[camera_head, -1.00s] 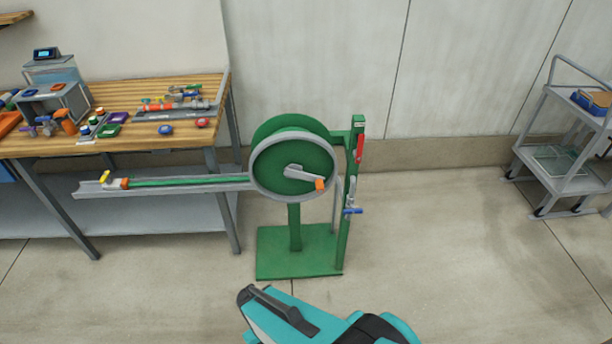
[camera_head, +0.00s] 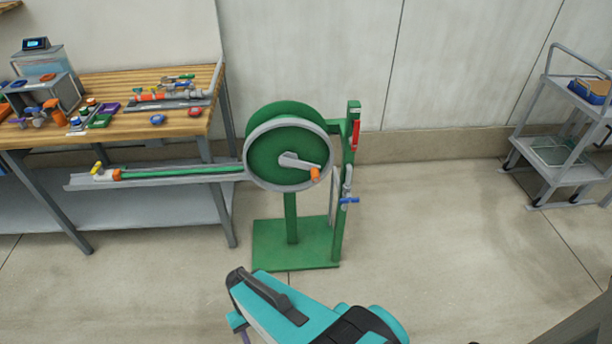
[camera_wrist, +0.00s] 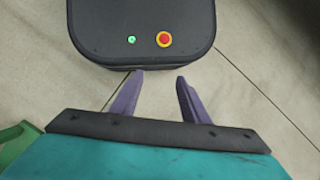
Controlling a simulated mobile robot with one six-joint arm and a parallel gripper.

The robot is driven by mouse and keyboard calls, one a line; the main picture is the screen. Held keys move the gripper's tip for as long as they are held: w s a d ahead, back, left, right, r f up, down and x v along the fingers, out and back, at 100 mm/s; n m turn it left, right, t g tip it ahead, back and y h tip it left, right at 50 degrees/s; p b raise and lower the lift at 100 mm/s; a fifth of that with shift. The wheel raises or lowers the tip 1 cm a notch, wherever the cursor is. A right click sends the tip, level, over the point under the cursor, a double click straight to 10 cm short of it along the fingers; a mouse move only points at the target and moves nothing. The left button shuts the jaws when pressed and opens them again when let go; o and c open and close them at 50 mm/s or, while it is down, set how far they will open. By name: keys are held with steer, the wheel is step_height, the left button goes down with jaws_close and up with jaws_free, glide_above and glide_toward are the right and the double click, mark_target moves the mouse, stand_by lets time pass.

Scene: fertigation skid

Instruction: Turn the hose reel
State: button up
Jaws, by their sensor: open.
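The hose reel (camera_head: 270,152) is a green drum with a grey rim on a green stand, in the middle of the head view. Its grey crank arm ends in an orange knob (camera_head: 315,174), pointing right and slightly down. A green hose (camera_head: 180,173) runs left from the reel along a grey trough to an orange and yellow end. My gripper (camera_wrist: 158,98) shows two purple fingers, open and empty, in the wrist view. In the head view my teal arm is in front of and below the reel stand, apart from it. Only a sliver of purple shows there.
A wooden workbench (camera_head: 150,88) with fittings and bottles stands at the left. A grey cart (camera_head: 555,165) stands at the right. The green post beside the reel carries a red handle (camera_head: 355,135) and a blue-handled valve (camera_head: 349,200). The floor between post and cart is clear.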

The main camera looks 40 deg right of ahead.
steer(key=w+d+m+t+y+b, duration=0.25)
steer(key=w+b, duration=0.35)
steer(key=w, duration=0.3)
steer(key=w+d+m+t+y+b, duration=0.2)
steer(key=w+m+t+b, duration=0.2)
steer(key=w+b, duration=0.35)
steer(key=w+d+r+m+t+b, duration=0.3)
steer(key=w+d+r+t+b, duration=0.1)
steer(key=w+d+b, duration=0.25)
steer(key=w+d+r+m+t+b, duration=0.3)
steer(key=w+d+b, duration=0.2)
steer(key=d, duration=0.3)
steer(key=s+d+r+m+t+h+b, duration=0.15)
steer(key=d+r+t+b, duration=0.25)
steer(key=d+r+b, duration=0.4)
steer(key=s+d+r+m+t+b, duration=0.3)
steer(key=d+r+t+b, duration=0.25)
steer(key=d, duration=0.45)
steer(key=s+d+r+m+t+h+b, duration=0.1)
steer(key=s+d+r+b, duration=0.4)
steer(key=s+d+b, duration=0.5)
steer(key=s+t+h, duration=0.1)
steer(key=s+h, duration=0.1)
steer(key=shift+d+m+t+h+b, duration=0.3)
steer(key=shift+t, duration=0.1)
